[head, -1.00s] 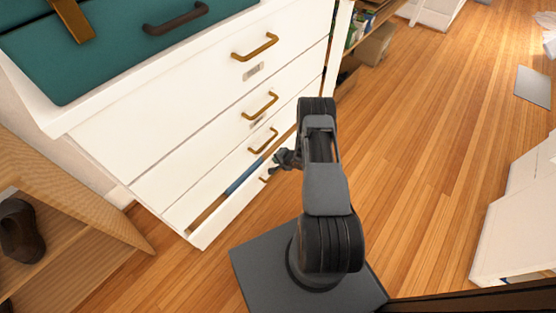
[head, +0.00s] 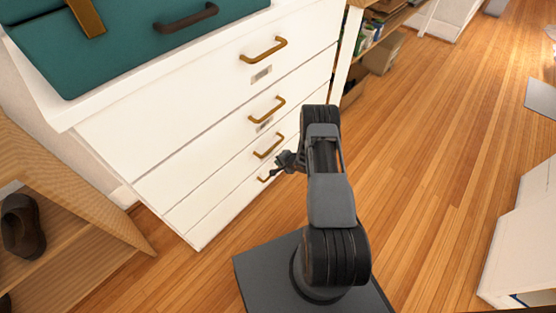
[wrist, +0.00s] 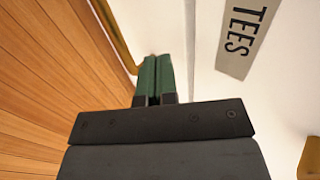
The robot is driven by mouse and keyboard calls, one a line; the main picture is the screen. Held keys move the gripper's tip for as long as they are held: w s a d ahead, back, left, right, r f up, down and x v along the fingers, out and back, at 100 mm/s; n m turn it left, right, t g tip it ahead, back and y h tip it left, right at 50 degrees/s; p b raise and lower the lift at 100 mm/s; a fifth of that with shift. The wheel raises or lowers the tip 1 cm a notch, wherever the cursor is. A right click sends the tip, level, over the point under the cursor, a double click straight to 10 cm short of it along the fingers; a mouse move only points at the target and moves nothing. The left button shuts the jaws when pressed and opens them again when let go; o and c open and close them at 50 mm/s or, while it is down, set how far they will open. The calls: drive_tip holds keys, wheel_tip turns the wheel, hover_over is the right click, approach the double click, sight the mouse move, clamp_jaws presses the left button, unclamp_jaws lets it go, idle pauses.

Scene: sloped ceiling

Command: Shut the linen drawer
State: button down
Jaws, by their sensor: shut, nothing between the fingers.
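The white chest of drawers (head: 140,140) has several drawers with brass handles. The bottom drawer (head: 212,220), the one that stood out earlier, now looks flush with the fronts above it. Its label is not readable. My gripper (head: 274,174) is at this drawer's front, close to its brass handle (head: 263,179). In the wrist view my green-tipped fingers (wrist: 158,64) are together and empty, against or very near the white front, beside a brass handle (wrist: 113,35). I cannot tell whether they touch. A label reading "TEES" (wrist: 245,38) is on the drawer above.
A teal case (head: 130,40) lies on top of the chest. A wooden shelf unit (head: 75,225) with a dark shoe (head: 22,225) stands at left. A white piece of furniture (head: 525,235) is at right. The wooden floor (head: 430,150) between is clear.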

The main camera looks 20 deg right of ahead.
drive_tip(key=s+f+p+v, duration=0.1)
drive_tip(key=p+v, duration=0.3)
drive_tip(key=v, duration=0.7)
drive_tip(key=w+d+r+n+h+p, duration=0.1)
drive_tip(key=w+r+n+h+p, duration=0.2)
drive_tip(key=r, duration=0.8)
drive_tip(key=w+d+r+h+p, duration=0.15)
drive_tip(key=r+p, duration=0.35)
drive_tip(key=r, duration=0.6)
drive_tip(key=s+a+r+n+g+h+p, duration=0.1)
drive_tip(key=a+r+n+p, duration=0.15)
drive_tip(key=r, duration=0.75)
drive_tip(key=s+a+r+n+g+h+p, duration=0.1)
drive_tip(key=r+p, duration=0.3)
drive_tip(key=r, duration=0.6)
drive_tip(key=s+a+r+n+g+y+p, duration=0.1)
drive_tip(key=s+a+r+n+p, duration=0.1)
drive_tip(key=s+a+r+p, duration=0.2)
drive_tip(key=s+a+r+n+g+p, duration=0.1)
drive_tip(key=s+a+r+p, duration=0.3)
drive_tip(key=s+r, duration=0.5)
drive_tip(key=s+a+r+n+g+y+p, duration=0.1)
drive_tip(key=s+a+r+n+p, duration=0.2)
drive_tip(key=s+r, duration=0.4)
wheel_tip(320, 180, up, 7)
drive_tip(key=a+p, duration=0.1)
drive_tip(key=a, duration=0.1)
drive_tip(key=shift+s+a+n+y, duration=0.3)
drive_tip(key=shift+n+y, duration=0.05)
